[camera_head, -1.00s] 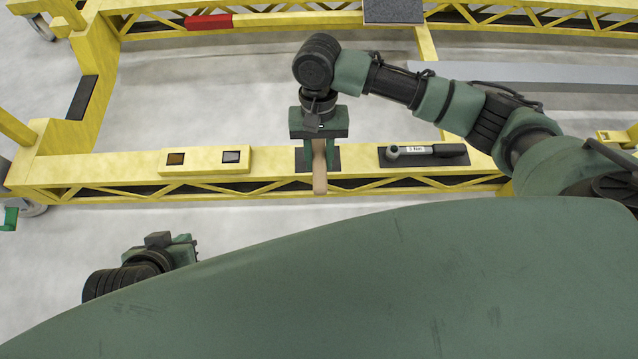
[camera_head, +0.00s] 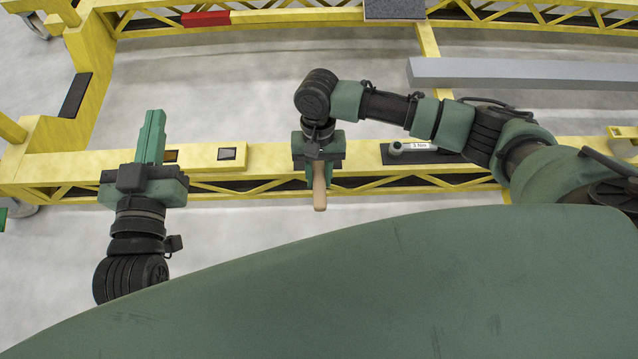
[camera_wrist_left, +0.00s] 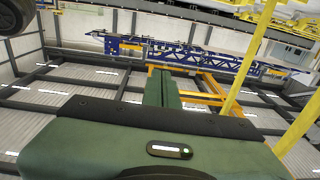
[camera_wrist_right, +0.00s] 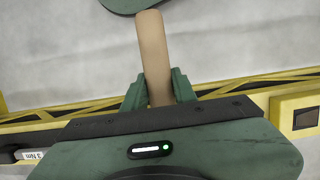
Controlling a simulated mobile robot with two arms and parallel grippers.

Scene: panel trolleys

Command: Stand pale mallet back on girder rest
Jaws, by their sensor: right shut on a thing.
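The pale mallet (camera_head: 319,190) shows as a light wooden handle below my right gripper (camera_head: 318,168); its head is hidden in the head view. My right gripper is shut on the handle, which also shows between the fingers in the right wrist view (camera_wrist_right: 152,50), its free end pointing up in that picture. The gripper and handle are over the near edge of the yellow girder (camera_head: 270,157); the rest is hidden beneath or behind them. My left gripper (camera_head: 153,118) is empty, its fingers together, pointing away from me over the girder's left part; its shut fingers show in the left wrist view (camera_wrist_left: 162,88).
A torque wrench labelled 3 Nm (camera_head: 412,147) lies on a dark pad right of my right gripper, partly behind my arm. Two small square inserts sit left on the girder, the dark one (camera_head: 226,153) clear. A grey bar (camera_head: 520,73) and red block (camera_head: 206,18) lie farther back.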

